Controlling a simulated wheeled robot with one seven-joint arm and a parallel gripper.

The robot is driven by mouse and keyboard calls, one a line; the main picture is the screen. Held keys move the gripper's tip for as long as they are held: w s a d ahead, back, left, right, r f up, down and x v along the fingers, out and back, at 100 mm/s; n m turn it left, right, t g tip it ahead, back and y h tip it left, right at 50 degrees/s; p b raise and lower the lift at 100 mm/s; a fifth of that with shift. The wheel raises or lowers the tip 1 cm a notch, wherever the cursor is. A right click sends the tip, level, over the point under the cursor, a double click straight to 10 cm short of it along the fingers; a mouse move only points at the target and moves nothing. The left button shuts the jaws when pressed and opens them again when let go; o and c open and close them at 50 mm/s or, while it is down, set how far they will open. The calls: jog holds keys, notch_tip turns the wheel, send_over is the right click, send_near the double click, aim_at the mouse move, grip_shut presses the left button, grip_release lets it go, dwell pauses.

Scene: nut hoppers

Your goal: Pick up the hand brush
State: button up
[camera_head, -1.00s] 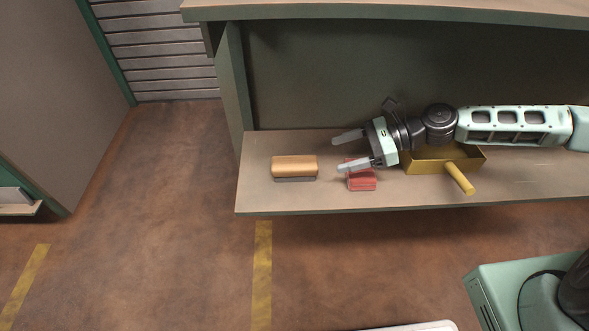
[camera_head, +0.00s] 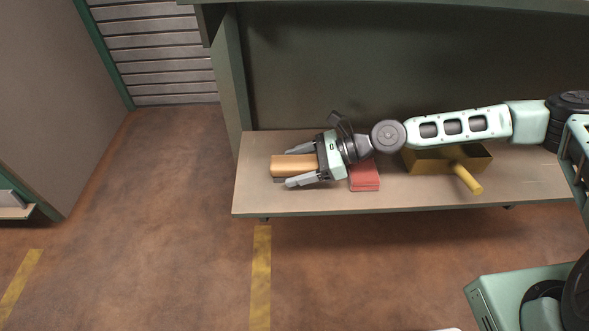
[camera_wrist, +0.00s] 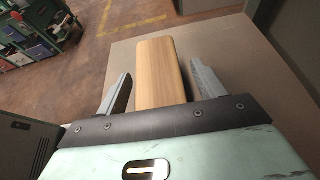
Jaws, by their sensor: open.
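The hand brush (camera_head: 291,163) lies on the shelf near its left end, its tan wooden back up and a dark grey strip showing along its lower side. My gripper (camera_head: 295,168) is open, with one finger on each side of the brush. In the wrist view, the wooden back (camera_wrist: 160,75) runs between the two grey fingers (camera_wrist: 160,90), with a gap on each side. The gripper's palm hides the near end of the brush. I cannot tell how low the fingertips are beside it.
The shelf (camera_head: 250,190) has a back panel and a left upright (camera_head: 228,85). A red block-like thing (camera_head: 365,178) lies under my wrist. A yellow scoop-like tray (camera_head: 425,160) with a handle (camera_head: 467,180) stands to the right, partly under my arm.

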jog(key=shift+c, duration=0.3)
jog(key=c, duration=1.1)
